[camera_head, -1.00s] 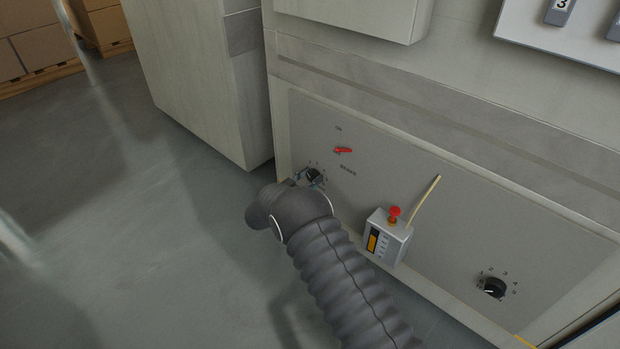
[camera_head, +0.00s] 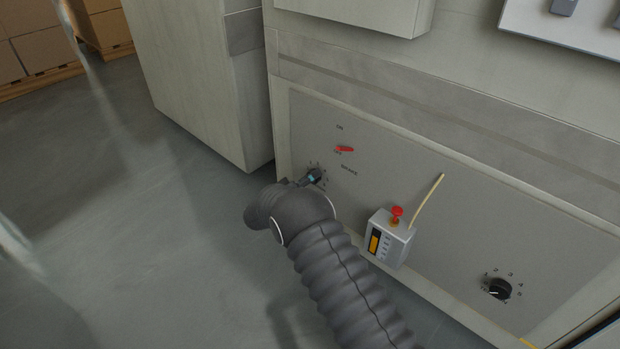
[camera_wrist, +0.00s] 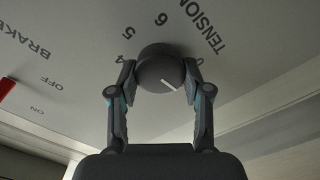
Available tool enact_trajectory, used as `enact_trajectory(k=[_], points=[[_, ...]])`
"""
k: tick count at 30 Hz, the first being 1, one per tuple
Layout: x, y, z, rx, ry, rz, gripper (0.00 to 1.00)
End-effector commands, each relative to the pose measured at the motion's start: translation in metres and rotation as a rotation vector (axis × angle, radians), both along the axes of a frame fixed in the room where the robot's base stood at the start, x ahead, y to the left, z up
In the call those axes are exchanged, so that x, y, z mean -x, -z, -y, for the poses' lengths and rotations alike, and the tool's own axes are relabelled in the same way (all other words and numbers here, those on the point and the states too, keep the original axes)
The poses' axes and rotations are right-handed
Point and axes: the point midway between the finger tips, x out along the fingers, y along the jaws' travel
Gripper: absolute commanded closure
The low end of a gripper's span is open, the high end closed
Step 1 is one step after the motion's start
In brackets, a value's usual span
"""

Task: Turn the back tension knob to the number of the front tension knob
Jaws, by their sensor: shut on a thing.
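The tension knob (camera_head: 311,180) at the far left of the grey panel is mostly hidden by my gripper (camera_head: 313,176) in the head view. In the wrist view this dark round knob (camera_wrist: 161,68) sits between both fingertips of my gripper (camera_wrist: 159,64), which is shut on its sides. Its white pointer line slants to the lower right in that view.
A red switch (camera_head: 344,149) sits above and right of the gripped knob. A small box with a red button (camera_head: 391,238) and a thin pale rod (camera_head: 428,201) stand out from the panel between the knobs. Open floor (camera_head: 130,230) lies to the left.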

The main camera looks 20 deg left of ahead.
Motion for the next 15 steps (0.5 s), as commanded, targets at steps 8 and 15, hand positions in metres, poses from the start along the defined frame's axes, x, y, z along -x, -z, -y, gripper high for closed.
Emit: enact_trajectory(k=[8, 15], points=[[-0.0017, -0.0001, -0.0012, 0.238, -0.002, -0.098, 0.86], [-0.0019, 0.0008, -0.0019, 0.43, -0.003, -0.177, 0.86]])
